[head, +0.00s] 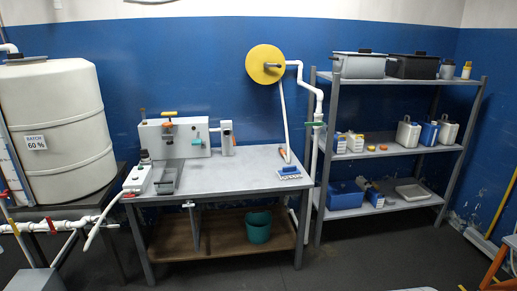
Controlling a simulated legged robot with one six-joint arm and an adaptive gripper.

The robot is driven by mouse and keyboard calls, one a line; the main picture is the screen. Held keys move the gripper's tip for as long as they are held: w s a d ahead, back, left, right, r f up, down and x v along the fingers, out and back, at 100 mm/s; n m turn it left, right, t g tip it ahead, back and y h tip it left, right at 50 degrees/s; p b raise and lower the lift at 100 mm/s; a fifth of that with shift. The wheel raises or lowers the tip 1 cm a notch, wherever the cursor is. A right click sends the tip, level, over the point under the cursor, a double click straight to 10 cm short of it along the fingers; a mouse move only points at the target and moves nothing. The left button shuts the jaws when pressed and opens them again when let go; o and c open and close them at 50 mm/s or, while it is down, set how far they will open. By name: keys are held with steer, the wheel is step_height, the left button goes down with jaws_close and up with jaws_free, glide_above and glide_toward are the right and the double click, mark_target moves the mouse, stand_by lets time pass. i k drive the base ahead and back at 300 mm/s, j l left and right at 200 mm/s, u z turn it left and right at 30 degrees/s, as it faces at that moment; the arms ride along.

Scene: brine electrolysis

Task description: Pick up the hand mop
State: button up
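What looks like the hand mop (289,172), a small blue block with a pale lower edge, lies on the right end of the grey worktable (232,170). Its fine shape is too small to make out. A thin pale hose or pole with an orange part comes down just above it, and I cannot tell whether the two touch. My gripper is not in view in the head view.
A grey panel box (174,138) and grey tray (166,182) stand on the table's left side. A yellow reel (265,64) hangs above. A teal bucket (258,227) sits on the lower shelf. A loaded rack (398,152) stands right, a large tank (58,130) left.

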mark_target(287, 172)
steer(key=i, duration=1.45)
steer(key=i+z, duration=0.15)
steer(key=i, duration=0.4)
steer(key=i+j+z, duration=0.1)
steer(key=i, duration=0.5)
steer(key=i+j+z, duration=0.15)
steer(key=i, duration=0.4)
steer(key=j, duration=0.1)
